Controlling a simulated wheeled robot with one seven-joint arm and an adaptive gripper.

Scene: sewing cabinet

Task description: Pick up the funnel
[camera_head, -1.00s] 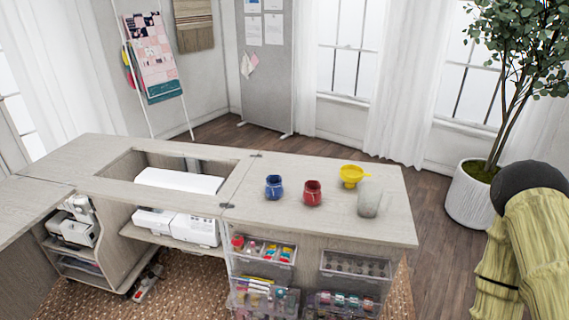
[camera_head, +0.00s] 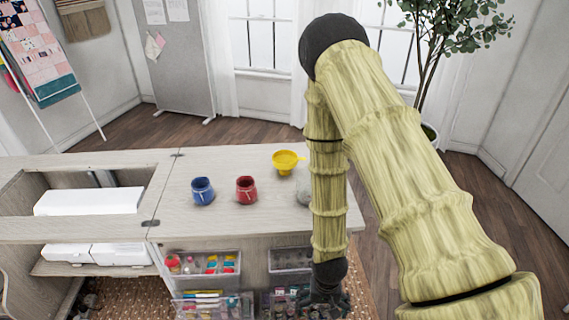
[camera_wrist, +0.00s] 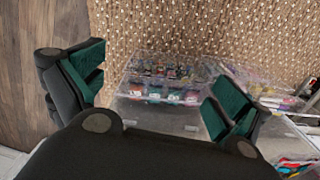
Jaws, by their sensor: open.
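The yellow funnel (camera_head: 286,162) sits on the cabinet top near its back edge, with its wide mouth up. It is not visible in the wrist view. My gripper (camera_head: 326,303) hangs low in front of the cabinet, below the level of its top and well apart from the funnel. In the wrist view my gripper (camera_wrist: 150,92) has its green-padded fingers spread wide, with nothing held between them. Past the fingers, the clear drawers and the woven rug show.
A blue jar (camera_head: 202,191) and a red jar (camera_head: 246,190) stand left of the funnel. A grey cup (camera_head: 303,193) is partly hidden behind my arm. Clear drawers (camera_head: 205,262) hang on the cabinet front. The cabinet top (camera_head: 225,222) is bare before the jars.

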